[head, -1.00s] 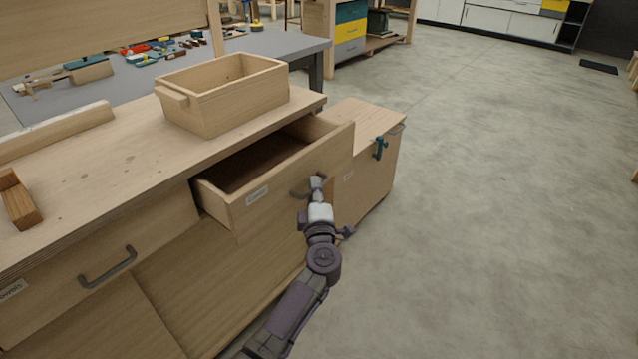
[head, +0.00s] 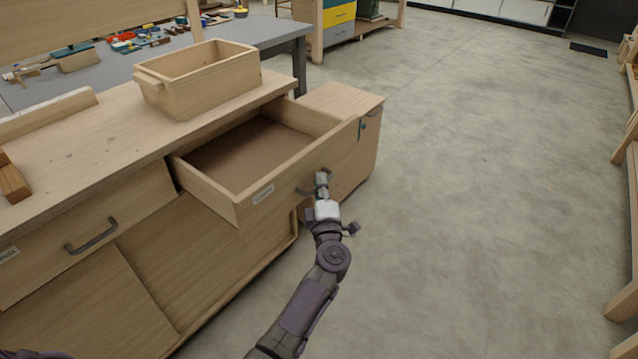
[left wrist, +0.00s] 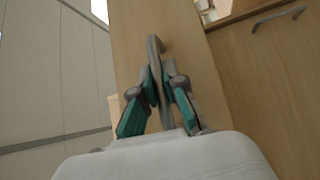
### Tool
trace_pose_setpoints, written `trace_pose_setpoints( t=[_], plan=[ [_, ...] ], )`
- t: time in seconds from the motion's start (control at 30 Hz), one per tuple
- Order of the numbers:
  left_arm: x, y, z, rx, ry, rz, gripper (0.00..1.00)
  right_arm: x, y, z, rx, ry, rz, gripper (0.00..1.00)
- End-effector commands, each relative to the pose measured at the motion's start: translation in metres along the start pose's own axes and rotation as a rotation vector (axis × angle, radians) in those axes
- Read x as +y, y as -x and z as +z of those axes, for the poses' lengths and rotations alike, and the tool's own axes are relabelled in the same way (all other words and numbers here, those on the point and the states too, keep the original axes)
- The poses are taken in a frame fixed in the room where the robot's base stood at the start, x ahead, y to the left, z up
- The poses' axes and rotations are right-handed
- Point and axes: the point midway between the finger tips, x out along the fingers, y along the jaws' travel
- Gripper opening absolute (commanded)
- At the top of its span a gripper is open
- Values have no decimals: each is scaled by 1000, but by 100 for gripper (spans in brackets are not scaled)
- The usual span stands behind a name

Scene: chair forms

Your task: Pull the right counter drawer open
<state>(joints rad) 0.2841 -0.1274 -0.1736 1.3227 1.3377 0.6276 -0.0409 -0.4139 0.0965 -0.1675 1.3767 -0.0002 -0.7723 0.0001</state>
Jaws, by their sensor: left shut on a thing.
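The right counter drawer (head: 255,150) stands well out from the wooden counter, and its inside looks empty. Its front carries a small label and a grey bar handle (head: 305,191). My left gripper (head: 321,180) is at that handle, in front of the drawer front. In the left wrist view, the fingers of my left gripper (left wrist: 160,85) are closed around the handle (left wrist: 154,50). The left counter drawer (head: 90,237) is closed, with its own grey handle. My right gripper is not in view.
An open wooden box (head: 200,85) sits on the countertop (head: 90,135) behind the drawer. A lower wooden cabinet (head: 345,97) stands just beyond the drawer's right side. A grey table (head: 265,30) with tools is behind. The concrete floor (head: 480,170) on the right is clear.

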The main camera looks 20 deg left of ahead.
Motion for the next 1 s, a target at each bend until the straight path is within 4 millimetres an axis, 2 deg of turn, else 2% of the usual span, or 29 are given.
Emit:
trace_pose_setpoints(
  t=[0.1, 0.13, 0.27, 0.3, 0.67, 1.0],
  plan=[
    [-2, 0, -1, 1, -1, -4, 0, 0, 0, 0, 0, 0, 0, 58],
    [-2, 0, -1, 1, -1, -4, 14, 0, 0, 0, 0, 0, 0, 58],
    [-2, 0, -1, 1, -1, -3, 36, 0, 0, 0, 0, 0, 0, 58],
    [-2, 0, -1, 1, -1, -3, 37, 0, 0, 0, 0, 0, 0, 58],
    [-1, 6, 0, 0, 0, -2, 37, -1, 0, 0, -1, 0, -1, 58],
    [-2, 55, -1, 1, 1, -5, 37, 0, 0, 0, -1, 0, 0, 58]
  ],
)
